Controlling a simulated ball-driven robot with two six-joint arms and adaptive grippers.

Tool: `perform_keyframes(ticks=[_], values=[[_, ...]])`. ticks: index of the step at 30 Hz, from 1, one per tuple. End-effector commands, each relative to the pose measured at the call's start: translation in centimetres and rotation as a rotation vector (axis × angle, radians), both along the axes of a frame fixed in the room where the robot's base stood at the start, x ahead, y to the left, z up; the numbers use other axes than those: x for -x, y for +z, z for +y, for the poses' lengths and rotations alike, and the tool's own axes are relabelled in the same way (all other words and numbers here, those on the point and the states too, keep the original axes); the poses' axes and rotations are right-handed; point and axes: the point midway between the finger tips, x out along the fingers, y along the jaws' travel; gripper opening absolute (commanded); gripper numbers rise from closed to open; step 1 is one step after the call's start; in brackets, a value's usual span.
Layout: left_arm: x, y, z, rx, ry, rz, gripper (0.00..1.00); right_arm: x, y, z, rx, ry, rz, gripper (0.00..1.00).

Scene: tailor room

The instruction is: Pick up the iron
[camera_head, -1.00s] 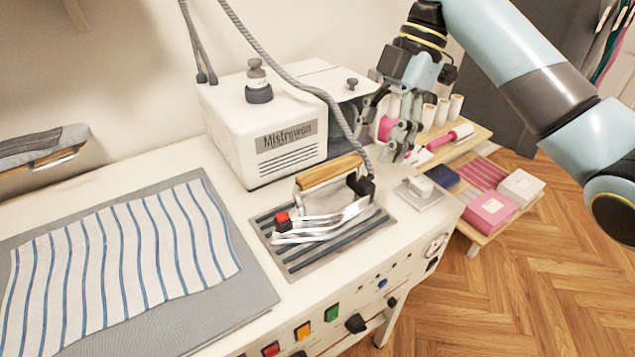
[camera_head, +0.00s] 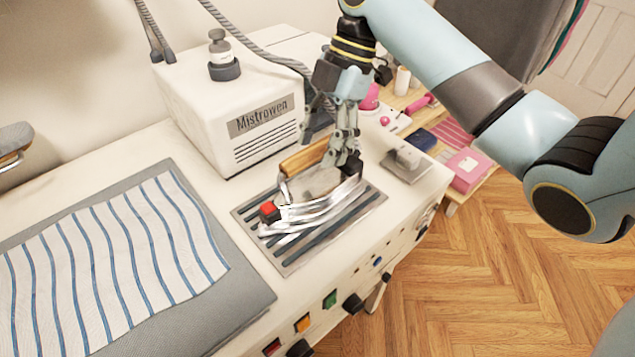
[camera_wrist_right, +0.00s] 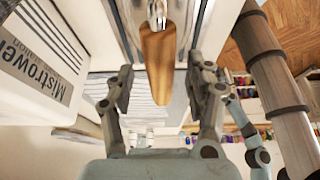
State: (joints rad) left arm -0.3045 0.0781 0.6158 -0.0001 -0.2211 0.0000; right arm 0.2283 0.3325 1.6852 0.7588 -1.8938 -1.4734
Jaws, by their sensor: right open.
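The iron (camera_head: 318,209) has a silver body, a wooden handle and a red knob at its left end. It sits on a dark slatted rest on the white table. My right gripper (camera_head: 346,160) hangs at the iron's right end and hides part of it, with its fingers pointing down. In the right wrist view the open right gripper (camera_wrist_right: 166,95) has one finger on each side of the wooden handle (camera_wrist_right: 158,60), with gaps between the fingers and the handle. My left gripper is not in view.
The white Mistrowen steam unit (camera_head: 215,120) stands behind the iron, its hose passing near my right arm. Striped cloth (camera_head: 110,255) lies on a grey board at left. A small metal plate (camera_head: 405,163) is to the right. Buttons and knobs line the table's front.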

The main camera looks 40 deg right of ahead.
Motion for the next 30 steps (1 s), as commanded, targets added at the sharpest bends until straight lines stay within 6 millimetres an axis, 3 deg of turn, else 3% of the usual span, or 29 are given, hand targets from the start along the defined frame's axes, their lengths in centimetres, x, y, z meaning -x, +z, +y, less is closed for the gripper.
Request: perform_keyframes(ticks=[4,12,24,30], values=[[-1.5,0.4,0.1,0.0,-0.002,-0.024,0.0,0.1,-1.6,0.7,0.0,0.0,0.001,0.54],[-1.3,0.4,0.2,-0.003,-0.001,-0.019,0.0,0.1,-2.0,0.8,0.001,0.001,0.0,0.54],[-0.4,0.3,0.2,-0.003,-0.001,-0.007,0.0,0.1,-1.9,0.8,0.001,0.001,-0.001,0.01],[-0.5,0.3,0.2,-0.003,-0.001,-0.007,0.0,0.0,-1.9,0.8,0.002,0.001,-0.001,0.0]])
